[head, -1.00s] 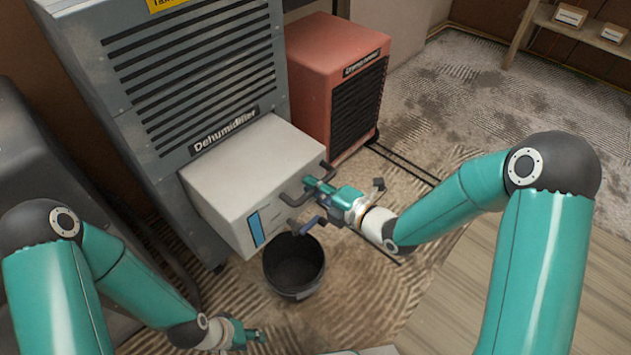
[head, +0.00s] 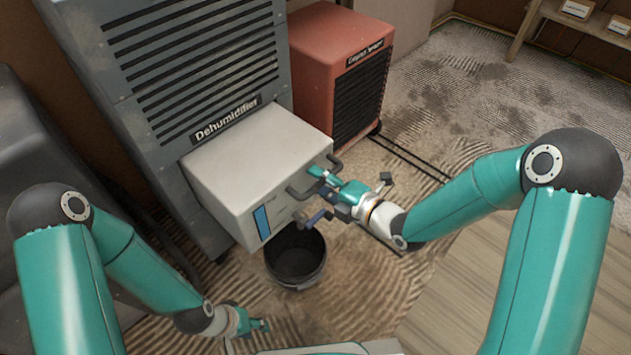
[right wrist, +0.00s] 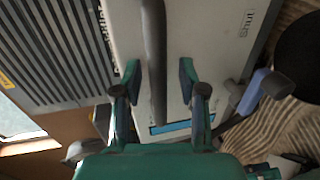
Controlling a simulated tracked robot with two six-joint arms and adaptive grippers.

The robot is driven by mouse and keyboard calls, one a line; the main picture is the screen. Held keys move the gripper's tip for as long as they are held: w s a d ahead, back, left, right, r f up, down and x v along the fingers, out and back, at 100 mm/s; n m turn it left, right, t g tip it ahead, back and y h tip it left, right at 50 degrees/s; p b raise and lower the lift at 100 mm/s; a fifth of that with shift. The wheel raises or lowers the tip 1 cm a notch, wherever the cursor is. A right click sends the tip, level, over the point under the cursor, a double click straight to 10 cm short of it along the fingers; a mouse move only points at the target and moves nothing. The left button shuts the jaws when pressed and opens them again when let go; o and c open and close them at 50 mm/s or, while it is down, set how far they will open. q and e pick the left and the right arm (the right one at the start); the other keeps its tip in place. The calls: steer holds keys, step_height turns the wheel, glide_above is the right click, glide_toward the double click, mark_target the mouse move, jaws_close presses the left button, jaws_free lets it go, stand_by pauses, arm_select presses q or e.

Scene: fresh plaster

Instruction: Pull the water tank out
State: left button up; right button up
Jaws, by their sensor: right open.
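The water tank (head: 258,160) is a pale grey box standing out from the front of the grey dehumidifier (head: 195,70), with a blue level strip on its front. Its dark bar handle (head: 298,191) is partly hidden by my right gripper (head: 318,178). In the right wrist view the handle bar (right wrist: 155,50) runs between the two spread fingers of my right gripper (right wrist: 160,76), with a gap on each side. My left gripper (head: 264,324) is low, near the floor in front of the bucket, away from the tank; its finger opening is too small to judge.
A black bucket (head: 295,257) stands on the floor below the tank's front. A blue lever (head: 316,219) juts out near the tank's lower front, close to my right gripper. A red machine (head: 345,75) stands behind to the right. Textured floor is free at the right.

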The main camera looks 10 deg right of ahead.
steer(key=v, duration=0.7)
steer(key=shift+s+d, duration=0.15)
steer(key=shift+s, duration=0.05)
steer(key=s+f+m+g+h+p, duration=0.1)
steer(key=s+f+m+g+h, duration=0.2)
steer(key=f+m, duration=0.45)
steer(key=s+f+m+g+h, duration=0.15)
steer(key=s+f+m, duration=0.25)
steer(key=f, duration=0.7)
steer(key=s+d+f+m+g+h, duration=0.15)
steer(key=s+f+m+g, duration=0.5)
steer(key=s+m, duration=0.75)
step_height(320, 180, up, 38)
steer(key=w+m+p, duration=0.2)
steer(key=w+p, duration=0.1)
steer(key=p, duration=3.5)
steer(key=shift+m, duration=0.35)
